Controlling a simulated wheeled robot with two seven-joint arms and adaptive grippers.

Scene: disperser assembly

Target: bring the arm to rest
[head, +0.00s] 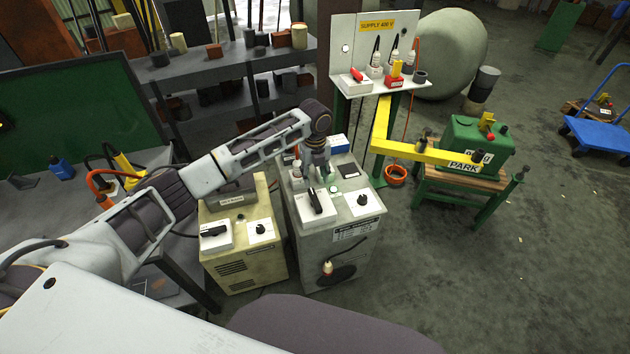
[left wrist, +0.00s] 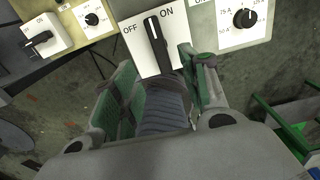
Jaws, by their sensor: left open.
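My left arm (head: 240,158) reaches in from the left over the grey cabinet (head: 345,245). Its gripper (head: 321,185) points down over the cabinet top, open and empty. In the left wrist view the green-padded fingers (left wrist: 160,78) stand apart. Just beyond them is a black switch handle (left wrist: 157,42) on a white plate marked OFF and ON; it also shows in the head view (head: 316,201). The handle's far end lies between the two labels. I cannot tell whether a finger touches it. My right gripper is not in view.
A yellowish cabinet (head: 240,265) stands left of the grey one. A white supply panel (head: 347,45) rises behind. A yellow beam (head: 425,152) reaches to a green machine (head: 475,140) marked PARK on the right. Shelves (head: 215,75) stand behind the arm. The right floor is mostly clear.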

